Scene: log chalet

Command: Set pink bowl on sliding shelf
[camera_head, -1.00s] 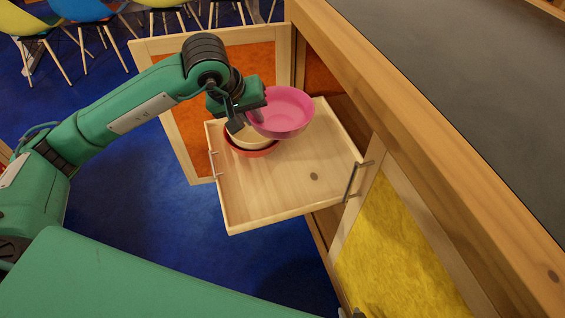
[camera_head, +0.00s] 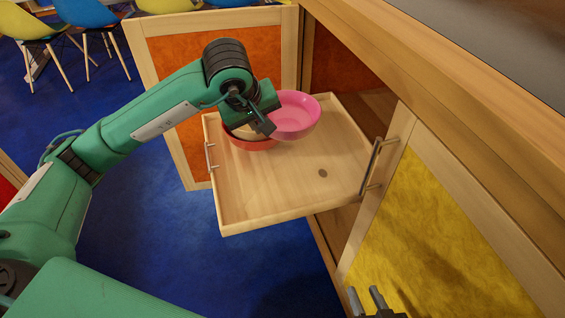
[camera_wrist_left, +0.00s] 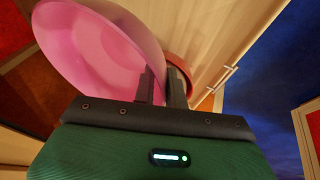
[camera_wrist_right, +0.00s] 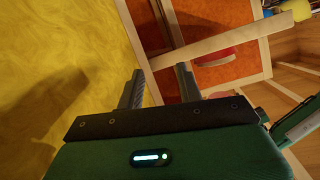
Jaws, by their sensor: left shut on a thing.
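The pink bowl (camera_head: 296,116) is upright over the back part of the sliding shelf (camera_head: 268,188), a pale wooden tray pulled out of the cabinet. I cannot tell whether its base touches the shelf. My left gripper (camera_head: 266,124) is shut on the bowl's left rim; the left wrist view shows the fingers (camera_wrist_left: 160,86) at the edge of the pink bowl (camera_wrist_left: 95,50). My right gripper (camera_head: 366,296) is at the bottom edge of the head view, away from the bowl. Its fingers (camera_wrist_right: 159,86) are apart and empty in the right wrist view.
The shelf's front and right are clear. An orange-panelled door (camera_head: 185,75) stands open behind; a yellow-panelled door (camera_head: 430,235) is at the right.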

